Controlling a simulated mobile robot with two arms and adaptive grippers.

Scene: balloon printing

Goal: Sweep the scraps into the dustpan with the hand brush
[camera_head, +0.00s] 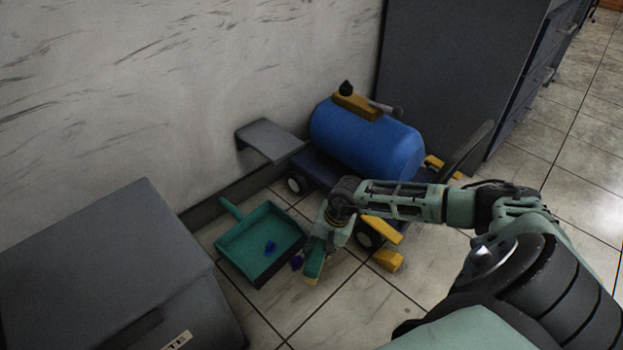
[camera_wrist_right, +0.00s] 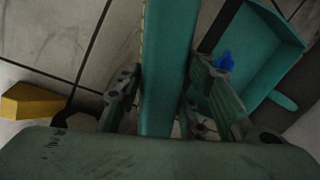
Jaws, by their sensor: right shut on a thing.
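The teal dustpan (camera_head: 240,251) lies on the tiled floor by the wall, its handle toward the wall. A blue scrap (camera_head: 270,247) lies inside it. Another dark blue scrap (camera_head: 297,262) is at or just outside its right edge, close to the brush. My right gripper (camera_head: 319,246) is shut on the teal hand brush (camera_head: 315,264), which is low at the floor, right of the dustpan. In the right wrist view the brush (camera_wrist_right: 163,70) runs between the fingers, and a blue scrap (camera_wrist_right: 225,62) shows near the dustpan (camera_wrist_right: 262,45). My left gripper is not in view.
A blue tank on a wheeled cart (camera_head: 368,143) with yellow blocks (camera_head: 388,260) stands just behind and right of the brush. A grey bin (camera_head: 100,265) is at the left. A dark cabinet (camera_head: 455,75) stands at the back. Bare floor lies in front of the brush.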

